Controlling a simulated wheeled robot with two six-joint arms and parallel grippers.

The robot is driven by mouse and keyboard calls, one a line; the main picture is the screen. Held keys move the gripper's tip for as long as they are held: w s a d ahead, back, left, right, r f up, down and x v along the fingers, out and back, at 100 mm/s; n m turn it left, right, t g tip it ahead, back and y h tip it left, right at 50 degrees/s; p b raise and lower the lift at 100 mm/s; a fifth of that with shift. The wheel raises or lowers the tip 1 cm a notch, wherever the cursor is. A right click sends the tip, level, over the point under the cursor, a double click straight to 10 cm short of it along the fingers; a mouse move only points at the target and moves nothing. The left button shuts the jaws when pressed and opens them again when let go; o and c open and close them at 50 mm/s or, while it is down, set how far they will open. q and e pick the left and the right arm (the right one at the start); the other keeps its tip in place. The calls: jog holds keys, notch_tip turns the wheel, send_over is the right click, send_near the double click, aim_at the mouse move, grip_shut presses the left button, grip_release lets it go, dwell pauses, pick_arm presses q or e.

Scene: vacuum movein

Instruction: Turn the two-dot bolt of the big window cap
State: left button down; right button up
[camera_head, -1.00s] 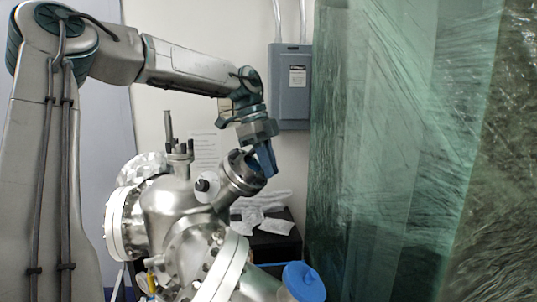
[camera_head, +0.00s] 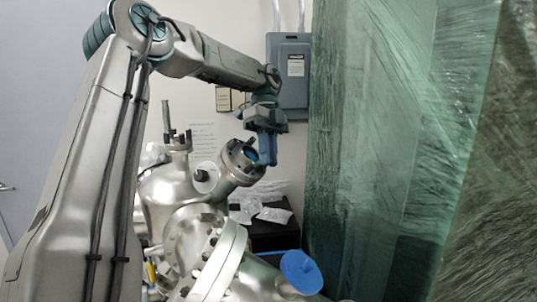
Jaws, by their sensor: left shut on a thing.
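The steel vacuum chamber (camera_head: 170,200) stands at the lower left. Its upper angled port carries the window cap (camera_head: 237,160), a round flange with dark bolts around its rim. My left gripper (camera_head: 267,158) reaches down from above with blue fingers at the right edge of this cap. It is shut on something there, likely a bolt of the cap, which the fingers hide. The dot marks on the bolts are too small to make out. My right gripper is not in view.
A large bolted flange (camera_head: 225,262) and a blue disc (camera_head: 302,272) are in front of the chamber. A green wrapped panel (camera_head: 390,150) fills the right side. A grey electrical box (camera_head: 292,70) hangs behind my arm. Crumpled white material (camera_head: 272,214) lies on a dark surface.

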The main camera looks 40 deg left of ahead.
pick_arm(q)
jog(key=c, duration=1.4)
grip_release()
jog(key=shift+w, duration=0.1)
jog(key=shift+c, duration=0.2)
jog(key=shift+w, duration=0.1)
jog(key=shift+f, duration=0.1)
